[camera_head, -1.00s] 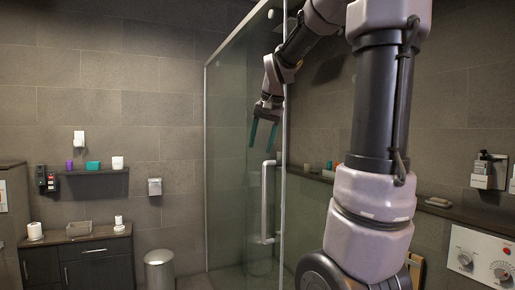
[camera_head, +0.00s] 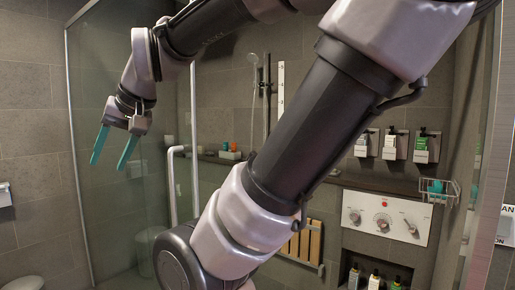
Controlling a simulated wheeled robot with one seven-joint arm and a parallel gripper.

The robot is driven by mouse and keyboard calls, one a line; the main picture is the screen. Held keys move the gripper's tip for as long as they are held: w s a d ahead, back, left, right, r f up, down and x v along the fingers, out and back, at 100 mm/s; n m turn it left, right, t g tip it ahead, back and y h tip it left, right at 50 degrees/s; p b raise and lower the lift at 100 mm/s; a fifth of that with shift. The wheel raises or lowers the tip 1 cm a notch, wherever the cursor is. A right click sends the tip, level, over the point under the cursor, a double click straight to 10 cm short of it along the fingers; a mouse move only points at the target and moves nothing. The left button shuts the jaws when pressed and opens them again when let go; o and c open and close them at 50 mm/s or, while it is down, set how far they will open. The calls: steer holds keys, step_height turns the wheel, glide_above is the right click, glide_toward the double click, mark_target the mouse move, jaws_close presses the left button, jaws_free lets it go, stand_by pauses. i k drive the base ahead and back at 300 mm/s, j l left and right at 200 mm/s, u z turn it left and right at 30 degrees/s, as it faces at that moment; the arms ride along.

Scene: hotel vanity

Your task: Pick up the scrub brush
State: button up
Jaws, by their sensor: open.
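My gripper (camera_head: 108,164) hangs at the left of the head view, in front of the shower glass. Its two teal fingers point down and stand apart, with nothing between them. I cannot make out a scrub brush for sure. Small items stand on the ledge behind my arm, among them an orange one (camera_head: 226,147) and a teal one (camera_head: 234,147), too small to name. A teal object (camera_head: 437,187) sits in a wire basket (camera_head: 447,197) at the right. My arm hides part of the middle of the view.
The glass shower panel (camera_head: 140,220) has a metal handle (camera_head: 172,185). Wall dispensers (camera_head: 392,145) hang above a white control panel (camera_head: 385,218). A wall niche below holds bottles (camera_head: 374,280). A wooden slatted seat (camera_head: 308,240) is against the wall. A hand shower (camera_head: 253,59) hangs at the back.

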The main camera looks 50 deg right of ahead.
mark_target(437, 188)
steer(key=i+j+z, duration=0.2)
steer(key=z, duration=0.15)
steer(key=i+j+z, duration=0.25)
steer(key=z, duration=0.15)
steer(key=i+j+z, duration=0.35)
steer(key=k+z, duration=0.1)
steer(key=z, duration=1.7)
steer(key=k+u, duration=0.2)
steer(key=u, duration=1.4)
steer(key=i+l+u, duration=0.1)
steer(key=l+u, duration=0.15)
steer(key=u, duration=0.2)
steer(key=j+z, duration=0.15)
steer(key=z, duration=0.55)
steer(key=l+z, duration=0.15)
steer(key=z, duration=1.95)
steer(key=j, duration=0.1)
